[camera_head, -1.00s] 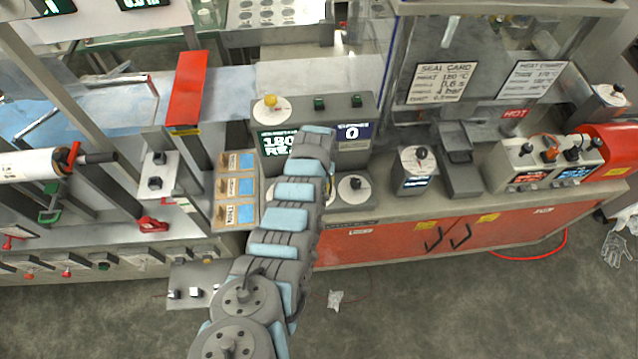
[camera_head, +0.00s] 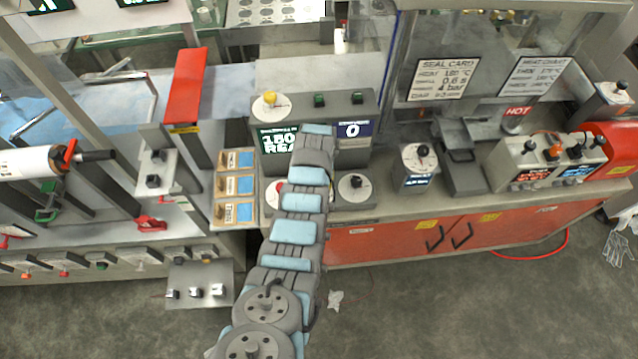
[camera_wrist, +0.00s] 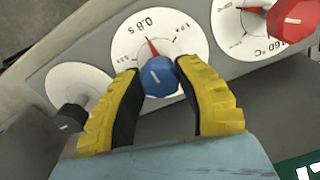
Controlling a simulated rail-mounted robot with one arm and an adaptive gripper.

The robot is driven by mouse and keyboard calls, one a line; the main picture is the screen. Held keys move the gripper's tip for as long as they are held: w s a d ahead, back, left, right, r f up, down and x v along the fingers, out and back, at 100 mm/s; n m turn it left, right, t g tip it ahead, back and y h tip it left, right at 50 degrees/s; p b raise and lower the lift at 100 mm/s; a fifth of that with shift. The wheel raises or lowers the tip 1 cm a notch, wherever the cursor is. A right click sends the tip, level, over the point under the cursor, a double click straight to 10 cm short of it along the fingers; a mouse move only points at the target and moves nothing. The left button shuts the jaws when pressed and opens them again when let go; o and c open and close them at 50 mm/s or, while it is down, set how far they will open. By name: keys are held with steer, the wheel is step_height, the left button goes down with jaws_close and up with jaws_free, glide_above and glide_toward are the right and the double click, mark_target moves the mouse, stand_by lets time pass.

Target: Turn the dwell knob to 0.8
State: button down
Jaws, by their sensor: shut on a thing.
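The dwell knob is a blue knob (camera_wrist: 158,82) on a white dial plate (camera_wrist: 185,32) in the wrist view. Its red pointer stands just under the "0.8 s" marking at the top of the dial. My gripper (camera_wrist: 160,72) has yellow and black fingers, one on each side of the blue knob, and is shut on it. In the head view my arm hides the gripper and the blue knob.
In the wrist view a red knob (camera_wrist: 294,17) on a dial marked 160 °C is to the right, and a black knob (camera_wrist: 70,118) is to the left. In the head view a seal card (camera_head: 444,78) hangs above the bench.

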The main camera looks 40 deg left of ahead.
steer(key=c, duration=0.6)
jaws_free()
steer(key=shift+r, duration=0.1)
steer(key=shift+r, duration=5.9)
